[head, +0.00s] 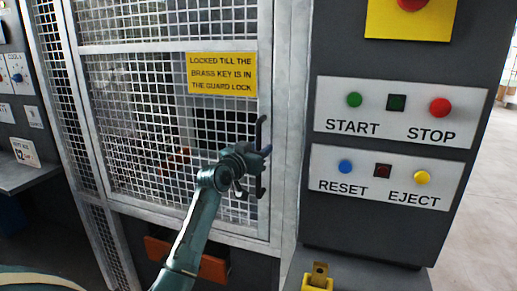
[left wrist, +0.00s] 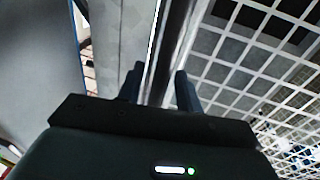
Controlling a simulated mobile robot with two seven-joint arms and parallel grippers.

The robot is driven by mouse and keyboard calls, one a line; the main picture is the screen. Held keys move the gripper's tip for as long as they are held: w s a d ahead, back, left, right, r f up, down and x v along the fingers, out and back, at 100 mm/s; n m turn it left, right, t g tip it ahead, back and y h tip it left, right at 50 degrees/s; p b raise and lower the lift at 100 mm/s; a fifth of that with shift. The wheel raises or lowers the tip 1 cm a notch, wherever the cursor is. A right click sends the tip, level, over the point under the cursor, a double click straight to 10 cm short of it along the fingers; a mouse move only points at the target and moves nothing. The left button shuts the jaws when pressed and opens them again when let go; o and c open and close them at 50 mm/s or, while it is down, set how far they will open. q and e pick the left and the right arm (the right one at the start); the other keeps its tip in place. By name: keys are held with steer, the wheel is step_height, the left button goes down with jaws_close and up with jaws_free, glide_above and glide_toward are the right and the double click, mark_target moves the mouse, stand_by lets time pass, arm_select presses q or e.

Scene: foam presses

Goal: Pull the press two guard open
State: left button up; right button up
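The guard (head: 130,131) is a white mesh door in a grey frame, and it looks closed in the head view. Its black vertical handle (head: 260,131) is near the door's right edge. My left gripper (head: 264,152) is at the handle, its arm coming up from below. In the left wrist view, the dark handle bar (left wrist: 172,48) runs between the two fingers of my left gripper (left wrist: 160,88). The fingers stand apart, with a narrow gap visible beside the bar, so they look open around it. My right gripper is in neither view.
A yellow sign (head: 222,74) on the mesh says locked till the brass key is in the guard lock. The button panel (head: 395,112) is right of the door. A shelf (head: 30,178) is at left.

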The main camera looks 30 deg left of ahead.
arm_select(q)
steer(key=shift+c, duration=0.4)
jaws_close()
